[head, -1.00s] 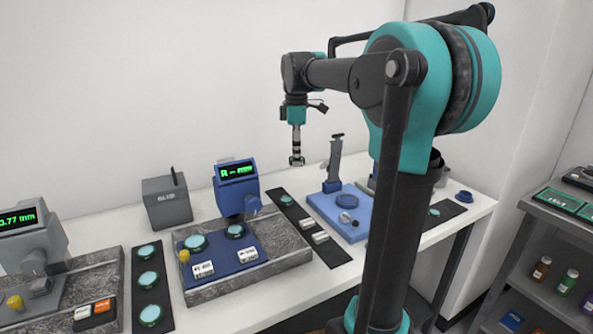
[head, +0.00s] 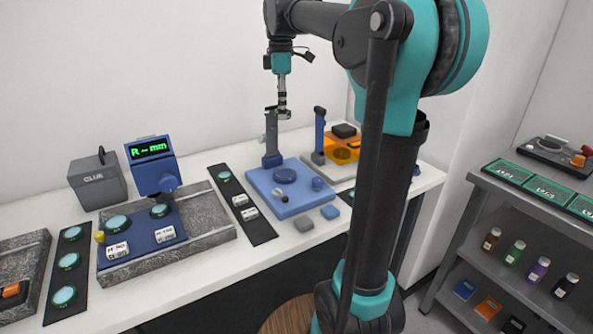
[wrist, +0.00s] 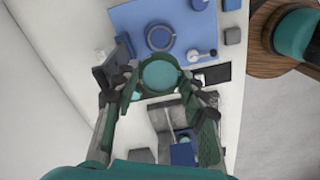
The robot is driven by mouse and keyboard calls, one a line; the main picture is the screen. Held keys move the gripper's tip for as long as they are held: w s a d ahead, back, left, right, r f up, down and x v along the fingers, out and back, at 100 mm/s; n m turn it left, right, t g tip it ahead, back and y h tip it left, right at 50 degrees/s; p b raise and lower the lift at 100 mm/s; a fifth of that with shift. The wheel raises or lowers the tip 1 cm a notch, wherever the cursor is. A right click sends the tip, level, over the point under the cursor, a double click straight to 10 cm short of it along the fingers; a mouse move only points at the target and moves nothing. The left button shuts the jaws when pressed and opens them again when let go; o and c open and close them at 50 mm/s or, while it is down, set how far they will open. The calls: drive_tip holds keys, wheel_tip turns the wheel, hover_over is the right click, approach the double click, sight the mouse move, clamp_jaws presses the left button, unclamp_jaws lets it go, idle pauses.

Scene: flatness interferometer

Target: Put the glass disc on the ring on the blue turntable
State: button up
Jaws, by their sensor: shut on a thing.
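My gripper (head: 283,114) is shut on a teal glass disc, high above the bench in the head view. In the wrist view the glass disc (wrist: 160,75) sits between the two fingertips of my gripper (wrist: 160,82). The blue turntable ring (head: 285,175) lies on a light blue base plate (head: 262,187), with a dark blue upright post behind it. In the wrist view the ring (wrist: 160,37) shows just beyond the disc, uncovered and empty. The disc is apart from the ring and cannot be made out clearly in the head view.
A dial gauge (wrist: 193,55) and a small knob (head: 317,184) are on the plate. An orange fixture (head: 342,148) stands to the right, a dark strip with labelled blocks (head: 240,205) to the left.

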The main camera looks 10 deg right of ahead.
sight(284, 174)
wheel_tip(284, 174, down, 20)
drive_tip(key=shift+r, duration=0.25)
drive_tip(key=shift+f, duration=0.25)
idle(0.3)
drive_tip(key=o, duration=1.2)
drive_tip(key=shift+c, duration=0.2)
wheel_tip(284, 174, up, 13)
drive_tip(key=shift+f, duration=0.2)
